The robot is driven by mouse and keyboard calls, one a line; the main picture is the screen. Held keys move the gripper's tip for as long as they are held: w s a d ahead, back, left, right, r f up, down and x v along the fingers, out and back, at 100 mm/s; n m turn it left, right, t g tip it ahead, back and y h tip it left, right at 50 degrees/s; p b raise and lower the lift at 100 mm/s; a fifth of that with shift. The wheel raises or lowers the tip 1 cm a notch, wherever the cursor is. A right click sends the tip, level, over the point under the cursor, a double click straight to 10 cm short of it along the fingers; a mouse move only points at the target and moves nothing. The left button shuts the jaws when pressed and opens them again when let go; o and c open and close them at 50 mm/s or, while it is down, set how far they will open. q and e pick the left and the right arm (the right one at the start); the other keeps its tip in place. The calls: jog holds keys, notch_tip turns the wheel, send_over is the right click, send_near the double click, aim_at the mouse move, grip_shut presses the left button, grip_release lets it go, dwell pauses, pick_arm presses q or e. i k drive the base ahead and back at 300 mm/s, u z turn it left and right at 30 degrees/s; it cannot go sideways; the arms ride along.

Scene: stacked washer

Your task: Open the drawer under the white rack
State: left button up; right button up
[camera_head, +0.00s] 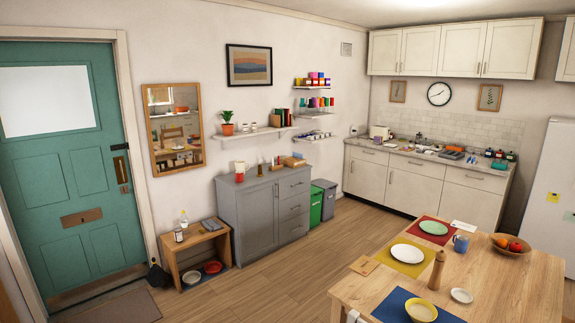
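Neither of my grippers shows in the head view. I cannot clearly pick out a white rack; the items on the kitchen counter (498,170) are too small to tell apart. White wall shelves (250,133) hang above a grey cabinet (254,213), which has several drawers (294,187) on its right side. The cream base units under the counter have a left drawer (367,154), a middle drawer (417,166) and a right drawer (476,181) along the top. All these drawers look shut.
A wooden table (465,282) with plates, a pepper mill (437,269) and a fruit bowl (509,245) fills the lower right. A low wooden stand (168,262) and bins (316,206) line the left wall. Wooden floor (290,265) is clear between table and cabinets.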

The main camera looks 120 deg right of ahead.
aim_at(486, 182)
jog(key=z, duration=5.15)
